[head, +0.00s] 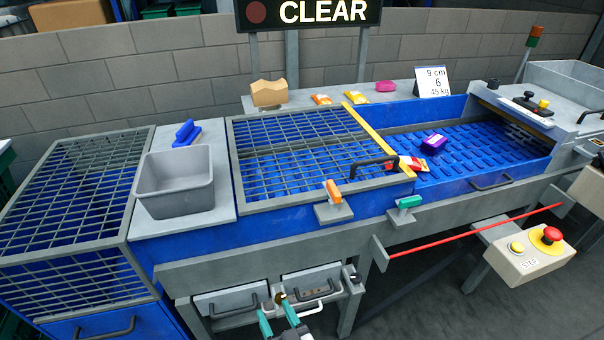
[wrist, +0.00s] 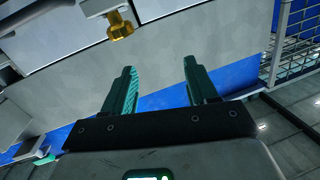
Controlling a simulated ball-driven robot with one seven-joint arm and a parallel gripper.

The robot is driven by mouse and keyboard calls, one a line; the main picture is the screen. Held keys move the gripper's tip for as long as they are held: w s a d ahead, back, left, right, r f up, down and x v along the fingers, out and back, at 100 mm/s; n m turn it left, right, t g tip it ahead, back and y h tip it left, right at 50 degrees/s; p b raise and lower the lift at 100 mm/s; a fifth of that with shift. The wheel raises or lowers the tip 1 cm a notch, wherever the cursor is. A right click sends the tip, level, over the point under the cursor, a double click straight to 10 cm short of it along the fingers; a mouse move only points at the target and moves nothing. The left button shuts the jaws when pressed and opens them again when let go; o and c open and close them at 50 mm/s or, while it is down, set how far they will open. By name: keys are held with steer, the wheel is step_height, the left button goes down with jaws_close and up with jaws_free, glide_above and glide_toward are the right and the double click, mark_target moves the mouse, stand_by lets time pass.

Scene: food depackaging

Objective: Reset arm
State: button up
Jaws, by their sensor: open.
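My gripper (head: 279,317) shows at the bottom of the head view, in front of the small drawers below the machine. Its two teal-padded fingers are apart with nothing between them. In the wrist view the open fingers (wrist: 160,88) point at a grey panel with a blue strip below it. A brass knob (wrist: 120,27) is above the left finger and apart from it. The fingertips look clear of the panel, though the exact gap is hard to tell.
A grey bin (head: 176,182) stands left of the closed mesh guard (head: 300,150). A purple packet (head: 433,141) lies on the blue slotted bed. A red rod (head: 475,231) runs along the front right, near a control box (head: 527,255). The sign (head: 308,13) reads CLEAR.

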steer(key=s+d+r+m+g+h, duration=0.1)
steer(key=s+d+g+h, duration=0.3)
steer(key=s+d, duration=1)
steer(key=s+d+r+m+g+h, duration=0.2)
steer(key=s+d+m+g+h, duration=0.1)
steer(key=s+d+g, duration=0.7)
steer(key=s+d+h, duration=0.1)
steer(key=s+d, duration=0.3)
steer(key=d, duration=0.5)
steer(key=shift+s+d+r+g, duration=0.2)
steer(key=shift+d+g, duration=0.05)
steer(key=shift+g, duration=0.05)
steer(key=shift+w, duration=0.1)
